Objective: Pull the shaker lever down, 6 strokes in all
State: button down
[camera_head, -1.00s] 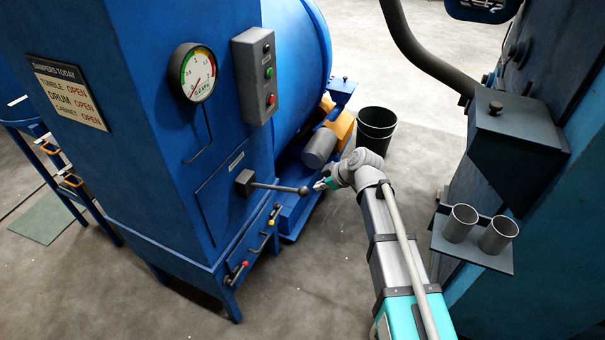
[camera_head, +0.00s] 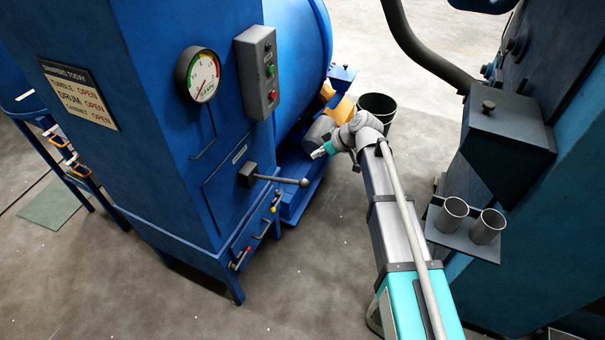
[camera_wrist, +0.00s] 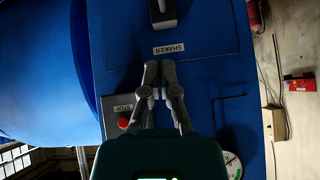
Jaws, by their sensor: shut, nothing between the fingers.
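The shaker lever (camera_head: 280,179) is a grey rod ending in a ball knob, sticking out from a dark block on the blue cabinet's side. In the head view it lies nearly level, with the knob end slightly lower in the picture. My gripper (camera_head: 318,153) is up and slightly right of the knob, apart from it. In the wrist view my gripper (camera_wrist: 151,80) has its fingertips together with nothing between them. The SHAKER label (camera_wrist: 168,49) is beyond the tips. A dark fitting (camera_wrist: 163,12), apparently the lever's mount, is cut off at the top edge.
A round gauge (camera_head: 199,75) and a grey button box (camera_head: 257,72) are on the cabinet above the lever. Small coloured handles (camera_head: 257,230) sit below it. A drum lies behind, and a black bin (camera_head: 376,108) stands beyond my arm. Two metal cups (camera_head: 470,222) are at right.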

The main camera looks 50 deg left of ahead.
jog(key=b+x, duration=0.6)
jog(key=x, duration=0.2)
jog(key=shift+w, duration=0.15)
jog(key=shift+b+x, duration=0.95)
jog(key=shift+x, duration=0.3)
jog(key=shift+d+f+b, duration=0.6)
jog(key=shift+f, duration=0.05)
jog(key=shift+w+d+f+b, duration=0.15)
jog(key=shift+d+f+b, duration=0.5)
jog(key=shift+f+b, duration=0.15)
jog(key=shift+f, duration=0.15)
